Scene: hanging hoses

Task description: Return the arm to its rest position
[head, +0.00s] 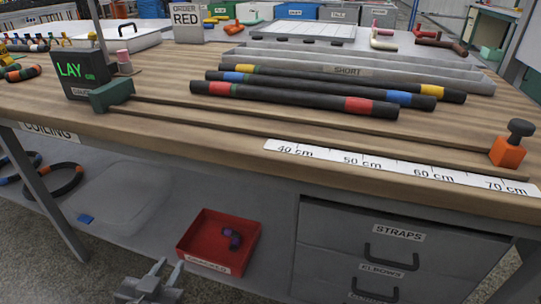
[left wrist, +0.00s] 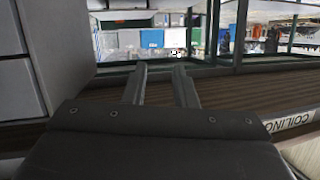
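My left gripper (head: 168,266) is low in the head view, at the bottom edge left of centre, in front of the bench and below its top. Its two fingers stand apart with nothing between them. In the left wrist view the fingers (left wrist: 160,70) also show a clear gap and hold nothing. My right gripper is in neither view. On the bench lie a black hose with green and red bands (head: 294,99), one with blue bands (head: 320,88) and one with yellow bands (head: 345,83).
A red bin (head: 190,241) with a purple piece sits on the lower shelf near my left gripper. The bench's front edge (head: 200,157) runs above it. Drawers (head: 390,255) are at the right. A clamp bar with an orange block (head: 508,152) lies on top.

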